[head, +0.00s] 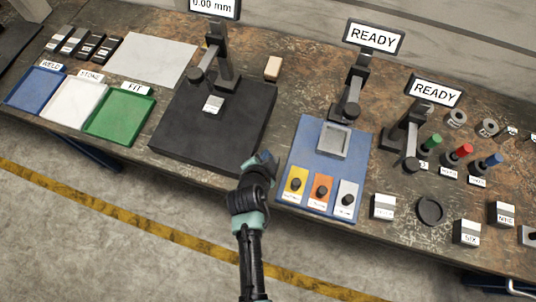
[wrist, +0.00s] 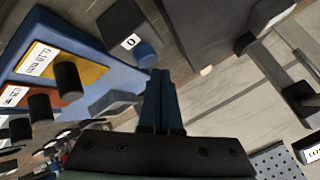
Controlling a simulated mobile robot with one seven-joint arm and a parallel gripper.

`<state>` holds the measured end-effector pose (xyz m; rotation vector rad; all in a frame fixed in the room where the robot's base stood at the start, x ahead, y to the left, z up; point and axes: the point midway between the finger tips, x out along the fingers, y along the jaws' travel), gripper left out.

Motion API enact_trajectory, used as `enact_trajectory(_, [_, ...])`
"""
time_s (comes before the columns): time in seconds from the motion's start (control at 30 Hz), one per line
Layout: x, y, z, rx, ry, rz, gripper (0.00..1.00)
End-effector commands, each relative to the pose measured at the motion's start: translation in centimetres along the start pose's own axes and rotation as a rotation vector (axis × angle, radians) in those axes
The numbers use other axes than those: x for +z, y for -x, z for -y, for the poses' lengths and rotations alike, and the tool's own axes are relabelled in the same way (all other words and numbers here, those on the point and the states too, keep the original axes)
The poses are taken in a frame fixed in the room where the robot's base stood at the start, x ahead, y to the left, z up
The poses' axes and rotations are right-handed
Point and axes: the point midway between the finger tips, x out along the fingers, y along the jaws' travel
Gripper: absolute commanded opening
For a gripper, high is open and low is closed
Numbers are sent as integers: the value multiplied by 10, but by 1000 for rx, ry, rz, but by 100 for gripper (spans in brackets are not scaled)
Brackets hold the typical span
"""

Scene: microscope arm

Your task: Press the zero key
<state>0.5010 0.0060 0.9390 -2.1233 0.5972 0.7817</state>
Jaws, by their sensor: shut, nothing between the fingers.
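The zero key shows in the wrist view as a blue round button (wrist: 147,53) on a dark block with a white "0" label (wrist: 130,42). My gripper (wrist: 160,75) is shut and empty, its tips close to the blue button. I cannot tell whether they touch it. In the head view my gripper (head: 263,158) is at the front right corner of the black gauge stand base (head: 190,143), and the key is hidden or too small to make out there. The stand's display (head: 213,5) reads 0.00 mm.
The black gauge column (head: 218,55) rises behind. Blue, white and green trays (head: 118,115) lie left. Another gauge stand (head: 405,135) and several pegs and blocks are right.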

Motion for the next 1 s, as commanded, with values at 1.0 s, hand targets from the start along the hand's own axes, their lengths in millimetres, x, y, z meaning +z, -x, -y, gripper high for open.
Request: enact_trajectory(1.0, [-27, 38, 27, 0, 2, 0, 0])
